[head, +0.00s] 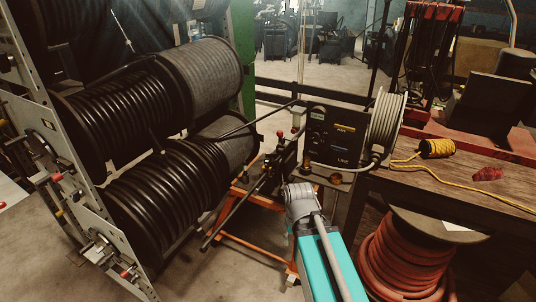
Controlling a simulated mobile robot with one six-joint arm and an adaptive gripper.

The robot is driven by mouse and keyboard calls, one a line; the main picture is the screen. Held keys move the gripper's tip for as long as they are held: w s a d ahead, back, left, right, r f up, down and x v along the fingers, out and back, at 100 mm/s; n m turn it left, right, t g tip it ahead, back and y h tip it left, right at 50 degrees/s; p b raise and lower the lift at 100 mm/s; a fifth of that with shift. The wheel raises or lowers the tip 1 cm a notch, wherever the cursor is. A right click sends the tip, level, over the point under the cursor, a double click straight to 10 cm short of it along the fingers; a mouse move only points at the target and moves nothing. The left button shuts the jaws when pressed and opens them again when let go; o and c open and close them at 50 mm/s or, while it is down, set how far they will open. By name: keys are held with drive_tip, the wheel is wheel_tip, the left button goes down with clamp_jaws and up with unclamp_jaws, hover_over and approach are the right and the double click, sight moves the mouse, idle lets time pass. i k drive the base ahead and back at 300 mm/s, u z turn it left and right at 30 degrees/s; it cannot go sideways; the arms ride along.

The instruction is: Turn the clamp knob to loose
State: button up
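The hose crimper (334,135) is a dark box with a green label and a yellow label, standing in the middle on an orange-framed cart. Dark clamp parts (284,160) with small red knobs (281,134) are at its left. A brown-orange knob (336,178) sits low in front of the box. I cannot tell which one is the clamp knob. My teal and grey arm reaches in from the bottom, its grey joint just in front of the clamp parts. My gripper is hidden behind that joint or lost among the dark parts, so its opening and any contact do not show.
Large hose reels (165,190) on a rack fill the left. A pale hose coil (386,128) is at the crimper's right. A wooden bench (455,180) with yellow rope (436,149) is at right, a red hose spool (402,262) below it. The front-left floor is partly clear.

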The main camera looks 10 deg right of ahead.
sight(271, 156)
drive_tip(key=z, duration=0.1)
drive_tip(key=i, duration=0.95)
drive_tip(key=u, duration=0.05)
